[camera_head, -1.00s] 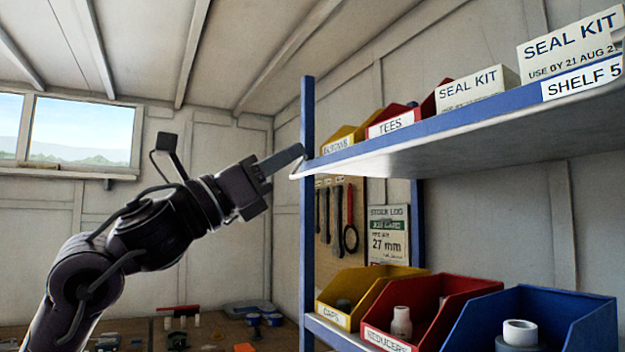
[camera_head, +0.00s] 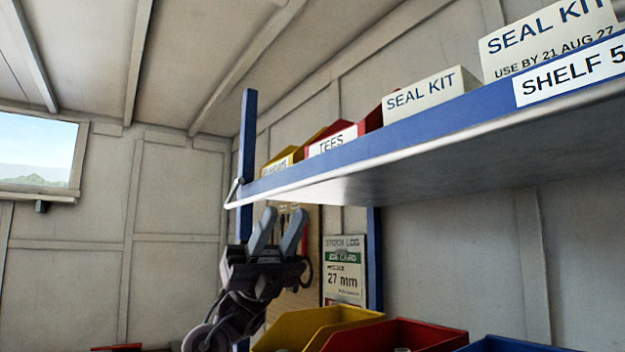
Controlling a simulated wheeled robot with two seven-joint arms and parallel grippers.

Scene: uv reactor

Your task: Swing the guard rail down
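A thin pale rail (camera_head: 330,184) runs along the lower front edge of the upper blue shelf. A bent grey end piece (camera_head: 234,192) joins it near the blue post at the left; I take this to be the guard rail, and it lies low, below the bins' labels. My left gripper (camera_head: 276,228) is below the shelf's left end, pointing up, its two grey fingers apart with nothing between them. It looks clear of the rail in the picture; the depth gap is hard to tell. My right gripper is not in view.
The upper shelf (camera_head: 440,128) holds seal kit boxes (camera_head: 430,92) and a red tees bin (camera_head: 333,140). Below stand a yellow bin (camera_head: 315,325) and a red bin (camera_head: 400,335). A stock log card (camera_head: 344,270) hangs behind. Left of the post is free room.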

